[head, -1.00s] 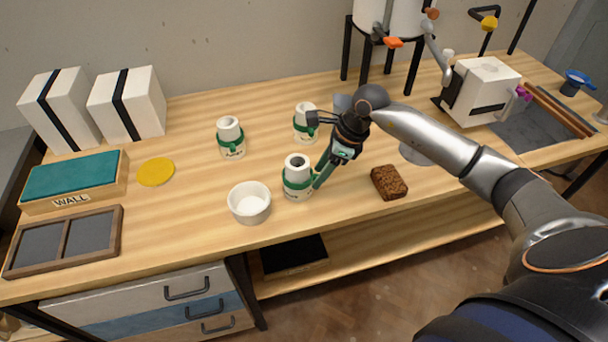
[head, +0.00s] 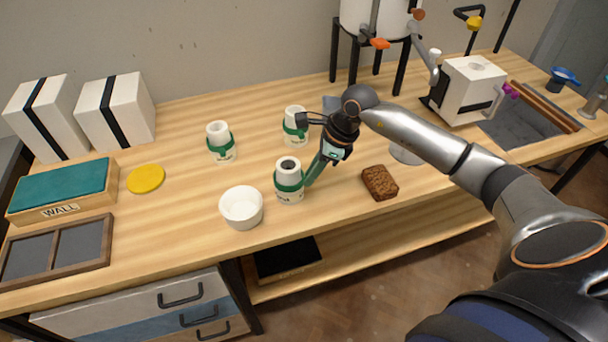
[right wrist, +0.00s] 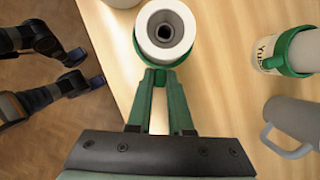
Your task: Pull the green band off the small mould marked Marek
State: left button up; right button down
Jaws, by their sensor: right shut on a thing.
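A small white mould (head: 288,166) with a dark hole in its top stands upright near the front of the table. A green band (head: 289,181) is around it; the writing below is too small to read. My right gripper (head: 309,181) reaches in from the right. In the right wrist view its green fingers (right wrist: 159,78) are shut on the band's near side, against the mould (right wrist: 165,32). Two similar banded moulds stand behind, one at left (head: 220,142) and one near my wrist (head: 294,126). My left gripper is not in view.
A white bowl (head: 241,207) stands just left of the held mould, and a brown sponge-like block (head: 380,183) lies to the right. A yellow disc (head: 145,179) lies farther left. The table's front edge is close. Bare wood lies between the moulds.

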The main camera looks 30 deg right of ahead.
notch_tip(320, 180, up, 10)
dwell(0.4)
jog(key=shift+a+f+b, duration=0.1)
jog(key=shift+b, duration=0.2)
